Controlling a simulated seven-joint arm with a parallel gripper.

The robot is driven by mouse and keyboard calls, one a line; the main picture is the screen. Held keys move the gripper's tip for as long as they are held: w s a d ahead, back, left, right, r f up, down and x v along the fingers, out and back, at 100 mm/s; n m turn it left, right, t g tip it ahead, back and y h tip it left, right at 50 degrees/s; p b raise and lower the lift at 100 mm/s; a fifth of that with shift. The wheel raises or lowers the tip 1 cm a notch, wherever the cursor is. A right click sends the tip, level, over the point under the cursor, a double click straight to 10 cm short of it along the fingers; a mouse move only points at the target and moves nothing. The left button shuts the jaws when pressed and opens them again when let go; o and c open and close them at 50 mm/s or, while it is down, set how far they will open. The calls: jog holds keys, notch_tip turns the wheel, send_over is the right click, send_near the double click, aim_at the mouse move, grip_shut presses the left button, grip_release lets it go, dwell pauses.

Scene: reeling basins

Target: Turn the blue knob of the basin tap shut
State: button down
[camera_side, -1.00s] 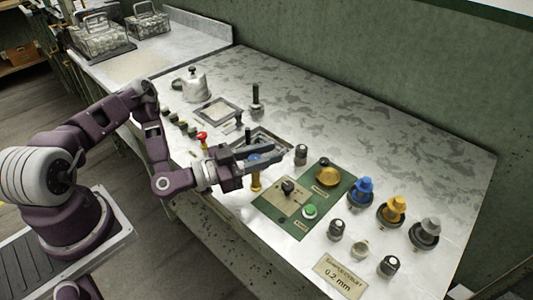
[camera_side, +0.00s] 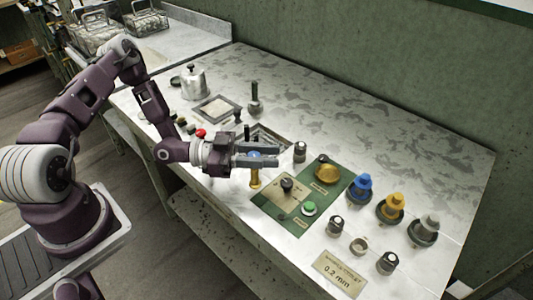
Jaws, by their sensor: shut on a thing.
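The basin tap (camera_side: 255,179) is a brass post at the front edge of the sunken basin (camera_side: 270,137). Its blue knob (camera_side: 254,154) shows as a small patch of blue between my gripper's fingers, and the rest of it is hidden by them. My gripper (camera_side: 257,155) reaches in from the left, roughly level, and is shut on the blue knob. The knob's turned angle cannot be made out.
A dark-topped post (camera_side: 300,152) stands close right of the fingertips. A green panel (camera_side: 325,195) with a brass dome and green button lies to the right. Blue (camera_side: 361,188), yellow (camera_side: 391,206) and grey (camera_side: 424,230) cones stand farther right. A metal pot (camera_side: 193,84) is behind left.

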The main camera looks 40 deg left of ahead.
jog(key=shift+g, duration=0.3)
jog(key=c, duration=1.1)
grip_release()
jog(key=shift+c, duration=0.2)
jog(key=v, duration=0.7)
jog(key=shift+f, duration=0.1)
